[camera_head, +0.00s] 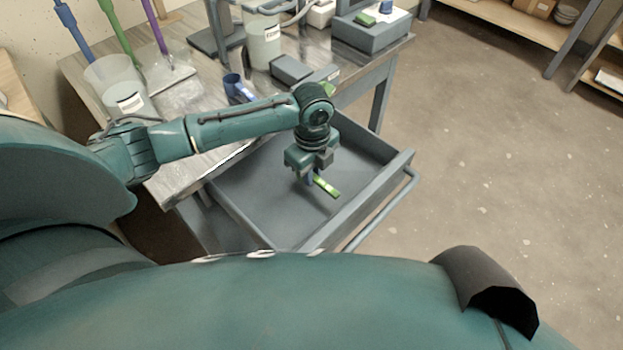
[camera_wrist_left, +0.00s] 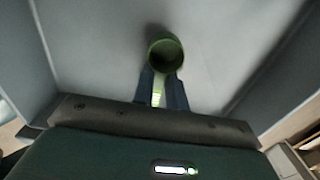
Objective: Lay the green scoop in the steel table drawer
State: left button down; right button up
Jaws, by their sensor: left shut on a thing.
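The steel table drawer (camera_head: 255,190) is pulled open below the worktop, and its grey floor looks bare. My left gripper (camera_head: 311,177) points down inside the drawer's outline, shut on the green scoop (camera_head: 327,187). In the left wrist view the round cup of the green scoop (camera_wrist_left: 165,54) shows beyond the fingertips, with its bright handle between the two fingers of my left gripper (camera_wrist_left: 161,92). The grey drawer floor (camera_wrist_left: 100,45) lies behind the cup. I cannot tell whether the scoop touches it. My right gripper is not in view.
The worktop (camera_head: 185,98) holds a clear bucket (camera_head: 118,92) with long-handled tools, a blue cup (camera_head: 236,86), a labelled bucket (camera_head: 264,45) and a grey box (camera_head: 372,33). The drawer's front wall and bar handle (camera_head: 385,207) face open concrete floor.

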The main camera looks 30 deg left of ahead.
pick_arm(q)
notch_tip(320, 180, down, 2)
jog(key=shift+f, duration=0.25)
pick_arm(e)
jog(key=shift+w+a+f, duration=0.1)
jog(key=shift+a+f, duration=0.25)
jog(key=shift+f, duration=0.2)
pick_arm(q)
jog(key=shift+f, duration=0.1)
jog(key=c, duration=1.4)
grip_release()
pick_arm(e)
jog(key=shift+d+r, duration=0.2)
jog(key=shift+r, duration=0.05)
